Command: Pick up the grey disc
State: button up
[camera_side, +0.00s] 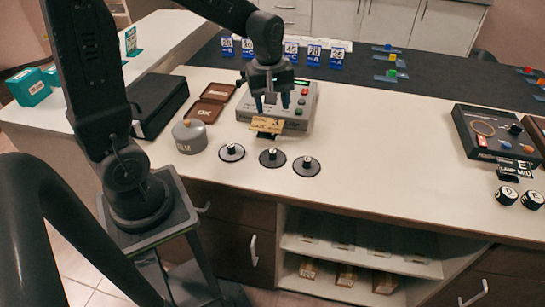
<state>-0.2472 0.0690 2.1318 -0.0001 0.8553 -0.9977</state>
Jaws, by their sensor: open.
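A squat grey disc (189,135) with a small knob on top and dark lettering on its side rests on the pale counter (340,190), near its left front edge. My gripper (272,104) points down with its two fingers apart and nothing seen between them. In the picture it is to the right of the grey disc and higher, in front of a grey box with buttons (300,105). Its exact height over the box cannot be told.
Black round pieces with knobs (270,158) stand in a row right of the disc. A yellow tag (266,125) is at the box's front. Brown trays (206,111) and a black box (158,102) lie behind the disc. The counter's middle right is clear.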

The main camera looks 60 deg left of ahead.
notch_tip(320, 180, down, 4)
jog(key=w+a+n+g, duration=0.1)
jog(key=w+a+n, duration=0.1)
jog(key=n, duration=0.1)
send_over(273, 151)
jog(key=f, duration=0.8)
jog(key=shift+w+a, duration=0.2)
jog(key=shift+a, duration=0.1)
jog(key=shift+s+d+f, duration=0.1)
jog(key=shift+f, duration=1.35)
jog(key=shift+s+d+f, duration=0.1)
jog(key=shift+f, duration=1.35)
grip_shut()
jog(key=shift+r, duration=0.15)
